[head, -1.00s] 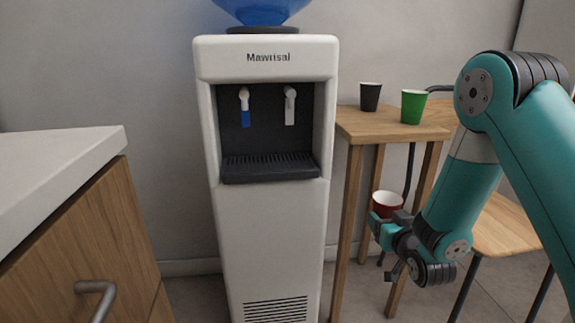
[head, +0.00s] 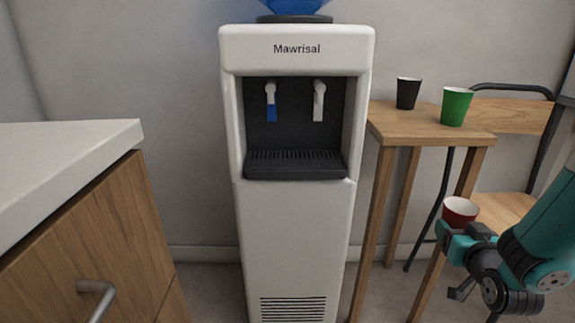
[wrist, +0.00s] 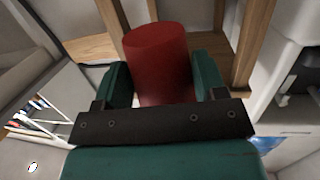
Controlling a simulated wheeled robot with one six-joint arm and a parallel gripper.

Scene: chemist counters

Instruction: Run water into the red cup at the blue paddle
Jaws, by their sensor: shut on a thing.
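The red cup (head: 460,212) is upright at the lower right in the head view, its white inside showing. In the wrist view the cup (wrist: 157,62) sits between the two teal fingers. My gripper (head: 456,232) is shut on it, below and to the right of the dispenser's tray. The white water dispenser (head: 296,215) stands in the middle. Its blue paddle (head: 271,108) is at the left of the dark recess, over the black drip tray (head: 295,164). A white paddle (head: 319,102) hangs to its right. Whether the cup holds anything cannot be seen.
A wooden side table (head: 415,125) stands right of the dispenser, with a black cup (head: 408,93) and a green cup (head: 456,106) on it. A chair (head: 515,115) is behind at the right. A counter (head: 60,155) with wooden drawers fills the left. The dispenser's front is clear.

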